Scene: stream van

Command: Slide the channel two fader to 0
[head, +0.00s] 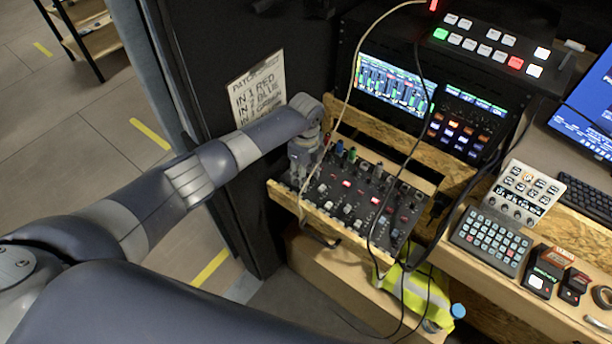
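The audio mixer (375,203) sits tilted in a plywood frame in the middle of the head view. It carries rows of small knobs, pale caps and lit red buttons. The faders are too small to tell apart by channel, and I cannot read the channel two fader's position or scale. My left gripper (298,178) points down over the mixer's left end. The wrist hides part of that end. The fingertips are small and blend with the controls, so their opening and any contact are unclear. My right gripper is not in view.
Black and pale cables (409,160) hang across the mixer. A screen (394,86) and a button panel (490,45) stand behind it. A keypad (490,241) is on the right desk. A yellow vest (428,296) and blue-capped bottle (457,311) are below. A paper sign (257,89) hangs left.

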